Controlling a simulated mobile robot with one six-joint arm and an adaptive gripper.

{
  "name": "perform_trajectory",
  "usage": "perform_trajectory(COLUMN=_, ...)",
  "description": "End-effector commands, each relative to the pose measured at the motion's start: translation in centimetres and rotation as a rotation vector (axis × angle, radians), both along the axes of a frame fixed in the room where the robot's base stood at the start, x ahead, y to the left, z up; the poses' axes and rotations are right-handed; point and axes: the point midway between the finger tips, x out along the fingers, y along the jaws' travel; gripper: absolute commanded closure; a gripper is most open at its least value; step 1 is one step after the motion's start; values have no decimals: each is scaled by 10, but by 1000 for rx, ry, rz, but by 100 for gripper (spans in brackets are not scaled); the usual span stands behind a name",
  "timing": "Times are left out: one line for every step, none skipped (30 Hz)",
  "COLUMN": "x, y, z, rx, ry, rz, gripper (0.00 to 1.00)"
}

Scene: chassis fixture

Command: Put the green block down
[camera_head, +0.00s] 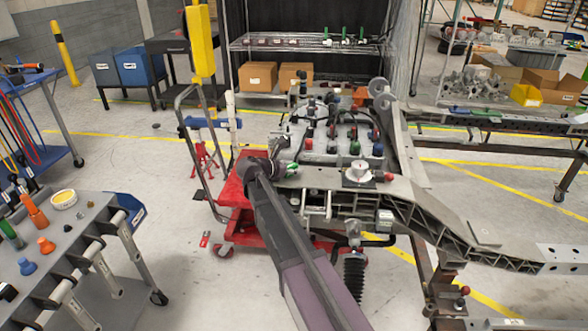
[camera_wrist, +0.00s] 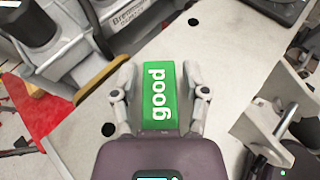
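In the head view a bit of green block (camera_head: 292,169) shows at the end of my arm, over the left end of the chassis plate. My fingers are mostly hidden there.
A round white dial gauge (camera_head: 359,171) stands on the plate to the right. Several knobbed fittings (camera_head: 333,135) stand behind. A red cart (camera_head: 238,190) is under the left end. In the wrist view, the plate has dark holes, with dark and metal parts at upper left.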

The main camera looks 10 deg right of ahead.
Motion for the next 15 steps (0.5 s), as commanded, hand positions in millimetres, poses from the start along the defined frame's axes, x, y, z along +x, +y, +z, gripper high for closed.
perform_trajectory(x=0, y=0, z=0, rx=0, ry=0, rz=0, gripper=34)
perform_trajectory(x=0, y=0, z=0, rx=0, ry=0, rz=0, gripper=34)
perform_trajectory(x=0, y=0, z=0, rx=0, ry=0, rz=0, gripper=34)
perform_trajectory(x=0, y=0, z=0, rx=0, ry=0, rz=0, gripper=34)
perform_trajectory(x=0, y=0, z=0, rx=0, ry=0, rz=0, gripper=34)
perform_trajectory(x=0, y=0, z=0, rx=0, ry=0, rz=0, gripper=34)
perform_trajectory(x=0, y=0, z=0, rx=0, ry=0, rz=0, gripper=34)
perform_trajectory(x=0, y=0, z=0, rx=0, ry=0, rz=0, gripper=34)
perform_trajectory(x=0, y=0, z=0, rx=0, ry=0, rz=0, gripper=34)
perform_trajectory(x=0, y=0, z=0, rx=0, ry=0, rz=0, gripper=34)
perform_trajectory(x=0, y=0, z=1, rx=0, ry=0, rz=1, gripper=34)
perform_trajectory(x=0, y=1, z=1, rx=0, ry=0, rz=1, gripper=34)
perform_trajectory(x=0, y=1, z=2, rx=0, ry=0, rz=1, gripper=34)
perform_trajectory(x=0, y=1, z=2, rx=0, ry=0, rz=1, gripper=34)
perform_trajectory(x=0, y=1, z=4, rx=0, ry=0, rz=1, gripper=34)
